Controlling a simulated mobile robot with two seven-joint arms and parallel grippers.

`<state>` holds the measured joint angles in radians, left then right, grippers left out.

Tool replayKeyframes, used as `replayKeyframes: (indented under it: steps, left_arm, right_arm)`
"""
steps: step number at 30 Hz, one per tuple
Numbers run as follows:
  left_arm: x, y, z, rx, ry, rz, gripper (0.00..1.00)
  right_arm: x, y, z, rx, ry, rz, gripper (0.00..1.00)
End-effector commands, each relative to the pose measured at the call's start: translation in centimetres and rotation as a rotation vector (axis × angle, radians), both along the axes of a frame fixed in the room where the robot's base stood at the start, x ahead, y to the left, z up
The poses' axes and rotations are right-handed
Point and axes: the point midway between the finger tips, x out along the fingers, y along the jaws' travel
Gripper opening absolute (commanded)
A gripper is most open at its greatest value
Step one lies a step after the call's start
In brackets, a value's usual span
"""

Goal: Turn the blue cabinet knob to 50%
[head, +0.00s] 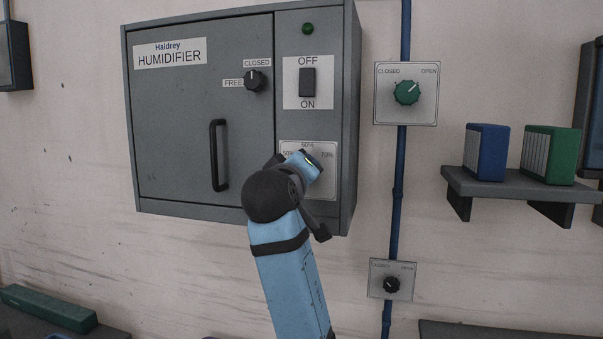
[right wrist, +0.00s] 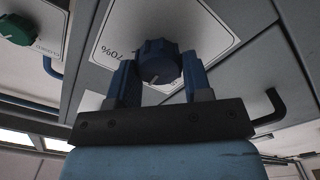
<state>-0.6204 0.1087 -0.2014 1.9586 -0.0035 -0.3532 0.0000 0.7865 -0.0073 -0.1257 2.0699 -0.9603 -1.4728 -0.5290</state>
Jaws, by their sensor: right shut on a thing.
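The grey Haldrey humidifier cabinet (head: 170,130) hangs on the wall. Its lower right dial plate (head: 322,185) carries 50% at the left, 60% at the top and 70% at the right. My right gripper (head: 306,166) covers the knob there in the head view. In the right wrist view the blue knob (right wrist: 158,58) sits between the two fingers of my right gripper (right wrist: 159,80), which is shut on it. A pale mark shows on the knob, but I cannot tell which value it points at. My left gripper is not in view.
Above the dial are a black OFF/ON switch (head: 307,82) and a green lamp (head: 308,28). The cabinet door has a black handle (head: 218,155) and a black latch knob (head: 254,81). A green valve knob (head: 406,92) and a black one (head: 391,284) sit on a blue pipe (head: 397,215).

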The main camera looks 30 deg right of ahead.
Motion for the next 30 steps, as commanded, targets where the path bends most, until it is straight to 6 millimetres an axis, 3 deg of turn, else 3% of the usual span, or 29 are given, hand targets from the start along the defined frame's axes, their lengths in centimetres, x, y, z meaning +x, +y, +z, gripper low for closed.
replayKeyframes:
  steps: [18,30]
  left_arm:
    - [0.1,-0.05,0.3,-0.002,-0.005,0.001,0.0]
    - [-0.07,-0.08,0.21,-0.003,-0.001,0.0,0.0]
  right_arm:
    - [0.08,0.07,-0.12,-0.361,0.418,-0.001,0.22]
    - [0.09,0.09,-0.24,-0.481,0.562,0.0,0.22]
